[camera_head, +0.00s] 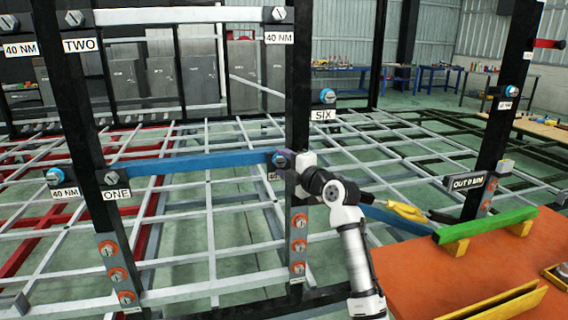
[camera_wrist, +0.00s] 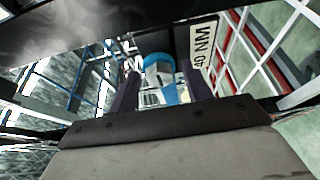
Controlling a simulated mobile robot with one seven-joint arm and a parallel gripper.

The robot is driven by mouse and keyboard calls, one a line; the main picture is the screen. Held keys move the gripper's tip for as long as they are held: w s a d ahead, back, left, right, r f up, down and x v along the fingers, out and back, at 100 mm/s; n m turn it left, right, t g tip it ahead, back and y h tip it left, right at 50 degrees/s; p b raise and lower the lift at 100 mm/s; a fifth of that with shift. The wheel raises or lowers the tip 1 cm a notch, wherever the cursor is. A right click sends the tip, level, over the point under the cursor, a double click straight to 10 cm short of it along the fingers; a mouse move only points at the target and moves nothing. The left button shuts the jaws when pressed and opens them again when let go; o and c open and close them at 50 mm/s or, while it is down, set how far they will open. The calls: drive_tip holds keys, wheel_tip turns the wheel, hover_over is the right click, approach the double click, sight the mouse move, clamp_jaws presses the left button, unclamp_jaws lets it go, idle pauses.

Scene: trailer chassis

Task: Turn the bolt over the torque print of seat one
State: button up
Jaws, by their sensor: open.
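In the head view, seat one has a blue bar (camera_head: 195,164) between two black posts, with the label ONE (camera_head: 117,194) at its left end. A bolt (camera_head: 279,159) sits at the bar's right end, above a small print (camera_head: 273,176) that is partly hidden. My gripper (camera_head: 289,160) is open at this bolt, one finger on each side (camera_wrist: 160,82). I cannot tell whether they touch it.
Another blue-collared bolt (camera_head: 57,178) sits above a 40 NM print at the left. A bolt marked SIX (camera_head: 327,96) is above my gripper. Orange-ringed bolts (camera_head: 298,246) line the post below. An orange table (camera_head: 450,270) with a green bar (camera_head: 487,225) stands at the right.

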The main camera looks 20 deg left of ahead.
drive_tip(key=shift+c, duration=0.3)
drive_tip(key=c, duration=0.9)
drive_tip(key=shift+f, duration=0.1)
drive_tip(key=shift+c, duration=0.2)
drive_tip(key=shift+b, duration=0.3)
